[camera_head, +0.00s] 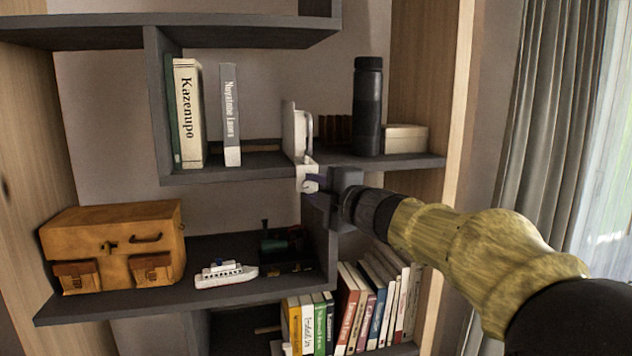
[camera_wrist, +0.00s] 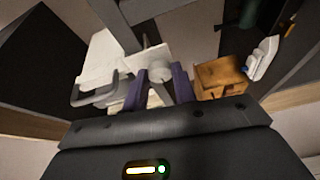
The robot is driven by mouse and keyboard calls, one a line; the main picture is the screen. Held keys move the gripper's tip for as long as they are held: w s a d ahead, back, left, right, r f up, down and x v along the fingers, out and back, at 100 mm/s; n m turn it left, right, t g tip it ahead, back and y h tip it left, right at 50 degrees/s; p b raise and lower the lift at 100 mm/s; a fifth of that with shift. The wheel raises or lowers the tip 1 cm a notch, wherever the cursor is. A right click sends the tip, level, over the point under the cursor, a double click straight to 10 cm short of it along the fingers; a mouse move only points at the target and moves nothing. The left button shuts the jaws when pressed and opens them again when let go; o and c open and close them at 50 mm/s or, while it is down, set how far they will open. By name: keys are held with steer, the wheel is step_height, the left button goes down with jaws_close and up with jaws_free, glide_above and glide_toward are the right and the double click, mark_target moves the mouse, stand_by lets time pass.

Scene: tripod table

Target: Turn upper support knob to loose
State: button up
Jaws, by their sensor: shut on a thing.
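A white device (camera_head: 297,130) with a grey handle stands at the edge of the middle shelf. In the wrist view its pale plate (camera_wrist: 104,58) and grey handle (camera_wrist: 95,92) show to the left of my fingers. A round grey knob (camera_wrist: 160,72) sits between the tips of my gripper (camera_wrist: 162,84), whose purple fingers are shut on it. In the head view my gripper (camera_head: 314,183) reaches in from the right, at the lower part of the white device. The knob itself is mostly hidden there, and its turn angle cannot be told.
A dark bottle (camera_head: 367,105) and a pale box (camera_head: 405,138) stand right of the device. Books (camera_head: 188,112) stand on its left. Below are a toy ship (camera_head: 226,274), a dark toy train (camera_head: 283,246) and an orange case (camera_head: 115,240). Dark shelf boards surround my gripper.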

steer(key=shift+n+g+h+p, duration=0.5)
steer(key=shift+n+p, duration=0.45)
steer(key=shift+n, duration=0.55)
steer(key=o, duration=1)
steer(key=shift+a, duration=0.1)
steer(key=b+v, duration=0.3)
steer(key=v, duration=1.4)
steer(key=shift+s, duration=0.2)
